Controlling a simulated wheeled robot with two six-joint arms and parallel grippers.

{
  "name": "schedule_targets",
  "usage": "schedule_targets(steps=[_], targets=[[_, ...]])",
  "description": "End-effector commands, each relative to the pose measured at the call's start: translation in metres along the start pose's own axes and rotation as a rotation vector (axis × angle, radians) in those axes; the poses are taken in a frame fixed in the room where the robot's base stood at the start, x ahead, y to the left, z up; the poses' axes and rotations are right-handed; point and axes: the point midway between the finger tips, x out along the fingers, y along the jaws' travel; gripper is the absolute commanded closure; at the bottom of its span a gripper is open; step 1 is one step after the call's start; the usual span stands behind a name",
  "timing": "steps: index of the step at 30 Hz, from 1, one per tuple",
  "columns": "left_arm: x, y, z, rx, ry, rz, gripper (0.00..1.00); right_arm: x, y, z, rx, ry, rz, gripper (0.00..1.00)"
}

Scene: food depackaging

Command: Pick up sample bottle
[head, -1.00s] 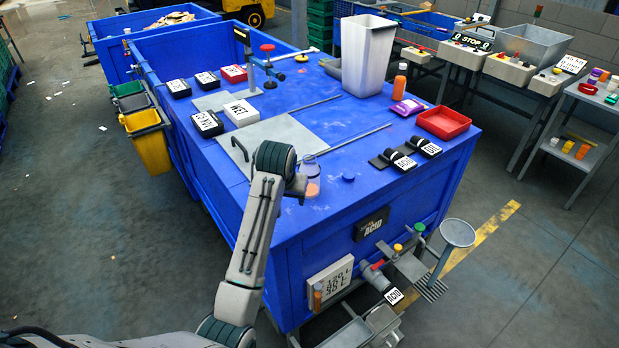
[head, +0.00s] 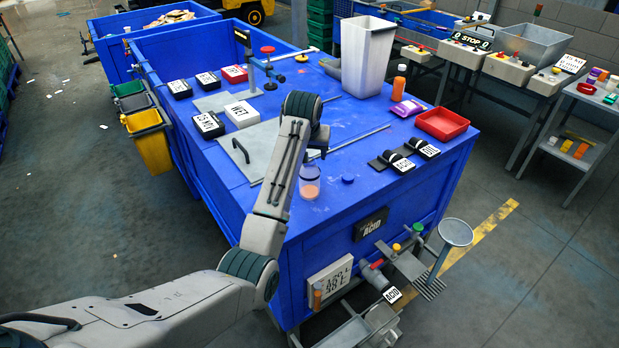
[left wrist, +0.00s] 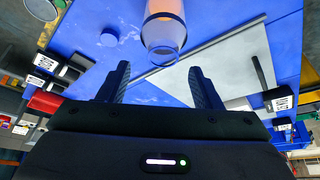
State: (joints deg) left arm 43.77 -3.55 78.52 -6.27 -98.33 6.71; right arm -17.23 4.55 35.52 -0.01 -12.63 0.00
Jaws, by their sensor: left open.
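The sample bottle (head: 310,186) is a clear, open-topped container with orange contents. It stands upright on the blue tank top near its front edge. In the left wrist view the bottle (left wrist: 164,32) is ahead of the spread fingers, in line with the gap between them. My left gripper (head: 317,154) is mostly hidden by its own wrist in the head view, just behind the bottle. In the left wrist view the left gripper (left wrist: 158,85) is open and empty. A round blue cap (head: 347,179) lies to the right of the bottle. My right gripper is out of view.
A grey plate (head: 262,150) with a handle lies left of the gripper. A long thin rod (head: 360,138) lies behind the bottle. Black labelled blocks (head: 400,163) and a red tray (head: 442,123) stand to the right. The blue surface around the cap is clear.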

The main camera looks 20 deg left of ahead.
Motion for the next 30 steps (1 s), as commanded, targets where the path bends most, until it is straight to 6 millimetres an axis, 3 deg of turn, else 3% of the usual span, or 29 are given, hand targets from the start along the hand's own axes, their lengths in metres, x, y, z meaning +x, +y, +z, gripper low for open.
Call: schedule_targets(steps=[6, 12, 19, 28, 30], targets=[[0.023, -0.004, -0.003, 0.0, -0.006, -0.002, 0.41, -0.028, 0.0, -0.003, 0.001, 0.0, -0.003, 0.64], [0.045, -0.004, -0.003, -0.001, -0.002, -0.001, 0.41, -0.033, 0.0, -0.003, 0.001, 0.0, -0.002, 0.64], [0.047, -0.004, -0.002, -0.001, -0.001, 0.0, 0.41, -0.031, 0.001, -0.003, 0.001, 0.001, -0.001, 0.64], [0.047, -0.004, -0.002, 0.0, -0.001, 0.0, 1.0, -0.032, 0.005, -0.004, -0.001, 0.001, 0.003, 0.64], [0.047, -0.004, -0.003, 0.0, 0.0, 0.0, 1.0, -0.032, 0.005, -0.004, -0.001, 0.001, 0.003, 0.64]])
